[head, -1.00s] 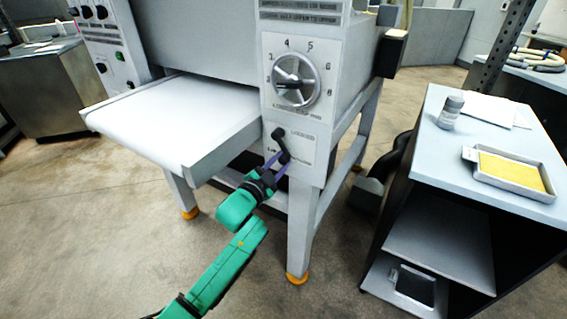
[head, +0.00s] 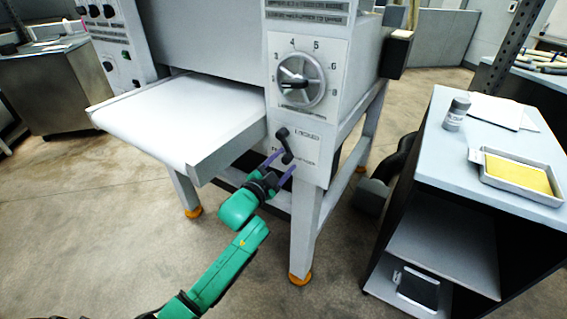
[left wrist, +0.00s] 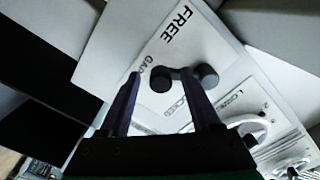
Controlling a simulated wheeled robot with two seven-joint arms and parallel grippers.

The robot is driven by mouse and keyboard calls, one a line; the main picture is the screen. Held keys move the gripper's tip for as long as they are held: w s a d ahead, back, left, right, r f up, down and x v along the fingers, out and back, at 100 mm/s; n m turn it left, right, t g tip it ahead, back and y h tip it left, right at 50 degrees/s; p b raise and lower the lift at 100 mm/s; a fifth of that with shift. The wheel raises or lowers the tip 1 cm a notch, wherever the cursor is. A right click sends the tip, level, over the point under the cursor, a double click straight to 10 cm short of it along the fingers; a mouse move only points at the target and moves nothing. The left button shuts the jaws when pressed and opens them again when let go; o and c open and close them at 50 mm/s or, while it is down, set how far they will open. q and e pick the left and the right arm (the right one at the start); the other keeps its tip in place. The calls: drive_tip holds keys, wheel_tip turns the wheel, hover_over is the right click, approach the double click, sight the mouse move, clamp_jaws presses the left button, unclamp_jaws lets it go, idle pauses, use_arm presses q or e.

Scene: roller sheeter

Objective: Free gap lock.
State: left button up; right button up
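The gap lock is a small black lever (head: 285,142) on a white label plate, low on the front of the sheeter's side panel. In the left wrist view the lever (left wrist: 184,78) shows two round black ends, with the word FREE above it and LOCKED below. My left gripper (head: 281,163) is open, its purple fingers just below the lever in the head view. In the left wrist view its fingertips (left wrist: 160,76) stand apart on either side of the lever's near part; contact cannot be told. My right gripper is not in view.
A numbered gap dial (head: 301,80) sits above the lever. The white infeed table (head: 175,118) juts out to the left. A grey cart (head: 500,150) at right holds a bottle (head: 454,113) and a tray (head: 515,178). Sheeter legs stand below.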

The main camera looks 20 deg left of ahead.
use_arm(q)
drive_tip(key=v, duration=1.4)
drive_tip(key=shift+s+b, duration=0.3)
drive_tip(key=shift+b, duration=0.15)
drive_tip(key=s+a+f+n+g+y+p, duration=0.1)
drive_tip(key=s+a+f+n+g, duration=0.1)
drive_tip(key=f, duration=0.8)
drive_tip(key=s+a+f+n+g+y, duration=0.1)
drive_tip(key=s+a+f+n+g, duration=0.15)
drive_tip(key=f, duration=0.75)
drive_tip(key=s+a+f+n+g+y+p, duration=0.1)
drive_tip(key=s+f+g, duration=0.2)
drive_tip(key=f, duration=0.7)
drive_tip(key=s+f+n+g, duration=0.1)
drive_tip(key=s+f+g, duration=0.2)
drive_tip(key=s+f, duration=0.3)
drive_tip(key=s+d+f+n+g+p, duration=0.1)
drive_tip(key=s+f+g, duration=0.2)
drive_tip(key=s+f, duration=0.4)
drive_tip(key=s+d+f+n+g+y, duration=0.1)
drive_tip(key=s+f, duration=0.6)
drive_tip(key=s, duration=0.9)
drive_tip(key=shift+d+n+g+p, duration=0.15)
drive_tip(key=shift+n+g+p, duration=0.3)
drive_tip(key=shift+g, duration=0.6)
